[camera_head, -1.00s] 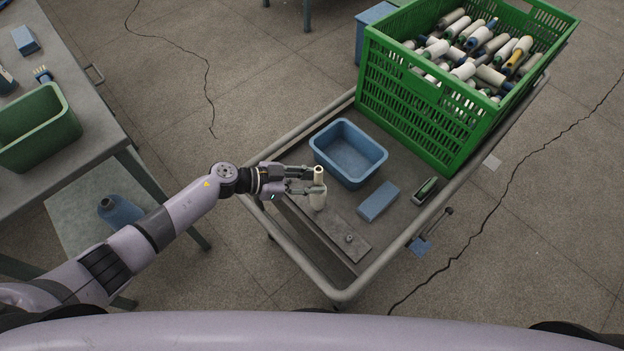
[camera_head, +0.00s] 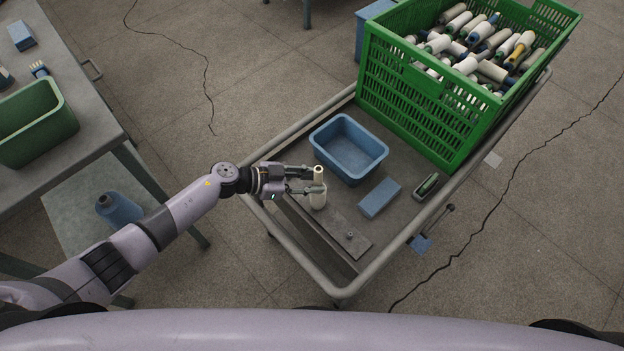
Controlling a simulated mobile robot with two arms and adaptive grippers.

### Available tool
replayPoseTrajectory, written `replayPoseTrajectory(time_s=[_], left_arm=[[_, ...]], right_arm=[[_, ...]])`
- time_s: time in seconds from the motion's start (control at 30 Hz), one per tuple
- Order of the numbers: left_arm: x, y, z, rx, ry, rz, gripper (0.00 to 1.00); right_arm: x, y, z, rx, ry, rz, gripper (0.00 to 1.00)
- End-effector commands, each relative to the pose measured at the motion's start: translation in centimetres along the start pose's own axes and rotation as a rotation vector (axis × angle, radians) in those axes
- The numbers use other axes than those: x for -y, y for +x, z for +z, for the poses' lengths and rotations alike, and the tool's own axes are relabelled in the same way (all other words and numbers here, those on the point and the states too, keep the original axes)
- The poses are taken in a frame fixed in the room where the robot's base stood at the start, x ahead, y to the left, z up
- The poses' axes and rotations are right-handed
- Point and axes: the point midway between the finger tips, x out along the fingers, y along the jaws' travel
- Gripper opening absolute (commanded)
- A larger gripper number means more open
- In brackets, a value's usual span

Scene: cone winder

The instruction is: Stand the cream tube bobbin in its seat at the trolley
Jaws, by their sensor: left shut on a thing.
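The cream tube bobbin (camera_head: 318,198) is upright at the near left part of the trolley (camera_head: 349,292), over a grey plate (camera_head: 338,228). My left gripper (camera_head: 315,180) comes in from the left and is shut around the upper part of the bobbin. The bobbin's open top shows above the fingers. Its foot is at the plate, but I cannot tell whether it is down in a seat or just above it. A small round peg (camera_head: 350,236) stands on the nearer part of the plate. My right gripper is not in view.
A blue tub (camera_head: 348,150), a blue block (camera_head: 379,198) and a small green-and-dark tool (camera_head: 426,187) lie on the trolley right of the bobbin. A green crate (camera_head: 430,110) full of bobbins fills the far end. A workbench (camera_head: 90,120) stands at the left.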

Motion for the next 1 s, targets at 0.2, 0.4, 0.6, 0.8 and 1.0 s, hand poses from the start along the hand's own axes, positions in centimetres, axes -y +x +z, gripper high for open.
replayPoseTrajectory(time_s=[0.2,0.4,0.6,0.8,1.0], left_arm=[[0.03,0.03,0.01,-0.001,0.0,0.0,0.0],[0.12,0.16,0.4,0.0,-0.002,0.0,0.0],[0.14,0.24,0.57,-0.001,-0.001,0.0,0.0],[0.14,0.24,0.56,-0.001,0.0,0.0,0.31],[0.14,0.23,0.57,-0.001,0.0,0.0,0.44]], right_arm=[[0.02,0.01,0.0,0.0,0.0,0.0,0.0],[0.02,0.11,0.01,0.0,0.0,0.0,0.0],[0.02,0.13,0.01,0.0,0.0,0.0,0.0],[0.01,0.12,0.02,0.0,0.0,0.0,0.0],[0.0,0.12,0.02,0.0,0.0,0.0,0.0]])
